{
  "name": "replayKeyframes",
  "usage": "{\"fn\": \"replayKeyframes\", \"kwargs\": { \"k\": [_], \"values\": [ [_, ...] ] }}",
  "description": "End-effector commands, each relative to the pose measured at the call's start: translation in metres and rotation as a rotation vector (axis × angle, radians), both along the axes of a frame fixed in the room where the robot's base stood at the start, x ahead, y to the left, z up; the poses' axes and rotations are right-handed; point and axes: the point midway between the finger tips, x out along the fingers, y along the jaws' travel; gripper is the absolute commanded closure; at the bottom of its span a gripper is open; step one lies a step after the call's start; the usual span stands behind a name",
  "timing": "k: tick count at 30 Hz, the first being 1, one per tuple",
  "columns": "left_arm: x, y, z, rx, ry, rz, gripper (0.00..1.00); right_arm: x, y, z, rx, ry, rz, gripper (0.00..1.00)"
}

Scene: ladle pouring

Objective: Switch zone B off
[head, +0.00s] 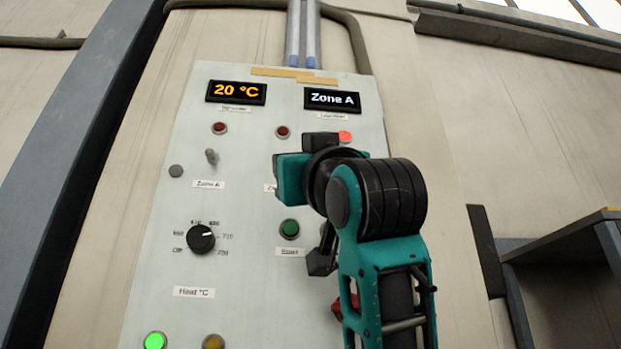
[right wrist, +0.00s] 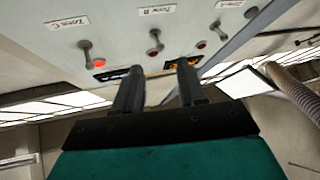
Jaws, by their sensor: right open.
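The pale control panel (head: 150,262) fills the middle of the head view. The zone B toggle (right wrist: 155,42) shows in the right wrist view, under its label, between the zone C toggle (right wrist: 87,54) and the zone A toggle (right wrist: 218,30). I cannot tell which way its lever is thrown. In the head view, my right arm hides this toggle. The red lamp for zone B (head: 283,132) looks dark. My right gripper (right wrist: 160,68) is open and empty, its fingertips close to the panel on either side of the zone B toggle's line. My left gripper is out of view.
Displays read "20 °C" (head: 237,92) and "Zone A" (head: 332,99). The zone A switch (head: 212,157), heat dial (head: 201,239) and green button (head: 290,229) are nearby. The zone C lamp (head: 345,136) is lit. A red part (head: 337,309) shows behind my arm.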

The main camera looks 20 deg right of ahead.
Motion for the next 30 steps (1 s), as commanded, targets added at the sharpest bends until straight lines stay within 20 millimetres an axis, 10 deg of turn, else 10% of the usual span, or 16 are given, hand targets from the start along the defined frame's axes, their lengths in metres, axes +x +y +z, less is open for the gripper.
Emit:
{"fn": "replayKeyframes", "kwargs": {
  "k": [9, 30],
  "values": [
    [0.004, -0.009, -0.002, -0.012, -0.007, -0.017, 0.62, -0.038, -0.001, -0.030, 0.000, -0.001, 0.000, 0.59],
    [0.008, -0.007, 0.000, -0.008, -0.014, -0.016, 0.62, -0.041, -0.001, -0.032, 0.000, 0.001, 0.000, 0.59]
  ]
}}
